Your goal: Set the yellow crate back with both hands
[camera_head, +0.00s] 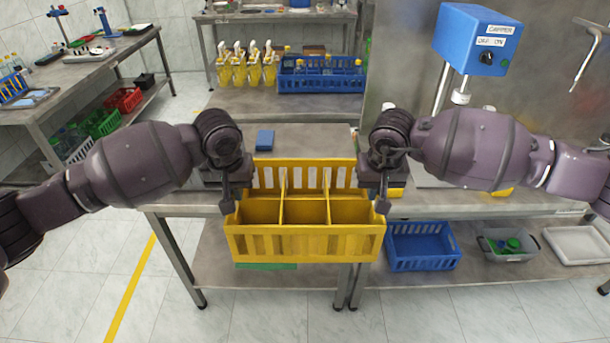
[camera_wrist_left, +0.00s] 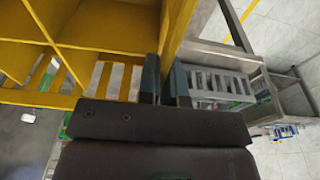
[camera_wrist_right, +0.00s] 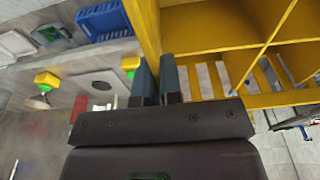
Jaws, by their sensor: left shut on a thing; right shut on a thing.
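The yellow crate (camera_head: 305,243) has slatted walls and dividers that make three compartments, which look empty. It hangs in front of the near edge of the table in the head view. My left gripper (camera_head: 228,205) is shut on its left end wall, and my right gripper (camera_head: 382,204) is shut on its right end wall. The left wrist view shows the crate wall (camera_wrist_left: 178,28) between my left fingers (camera_wrist_left: 166,82). The right wrist view shows the crate wall (camera_wrist_right: 145,25) at my right fingers (camera_wrist_right: 157,82).
The steel table (camera_head: 300,138) behind the crate has a clear patch and a small blue item (camera_head: 265,140). The blue capper machine (camera_head: 477,40) stands at right. A blue crate (camera_head: 423,248) and a grey bin (camera_head: 508,243) sit on the lower shelf. A back table holds yellow-based bottles (camera_head: 247,68) and a blue crate (camera_head: 320,80).

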